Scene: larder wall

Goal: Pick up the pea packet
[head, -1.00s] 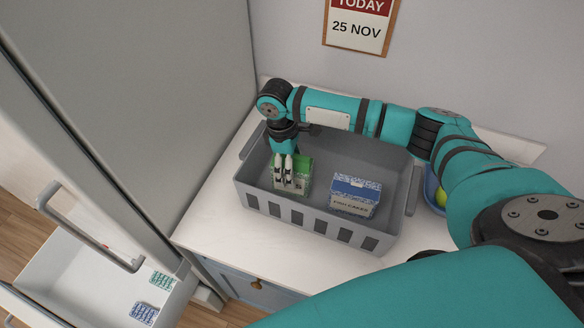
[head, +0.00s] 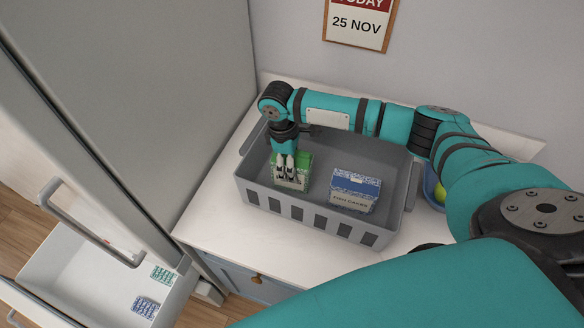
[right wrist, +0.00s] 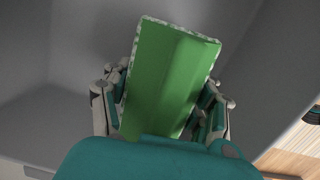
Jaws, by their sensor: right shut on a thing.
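The pea packet (head: 292,181) is a small box with a green top and a pale patterned side. It is upright in the left part of the grey crate (head: 284,208). My right gripper (head: 287,176) points down from above and is shut on the packet. In the right wrist view the packet's green top (right wrist: 168,80) lies between the two fingers of the right gripper (right wrist: 163,108), turned slightly. I cannot tell whether its base touches the crate floor. My left gripper is not in view.
A blue and white fish cakes box (head: 354,190) stands in the right half of the crate. The crate stands on a white counter (head: 214,213). A tall grey fridge is at left, with an open drawer (head: 70,270) below holding patterned packs. A blue bowl (head: 432,187) is partly hidden by my arm.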

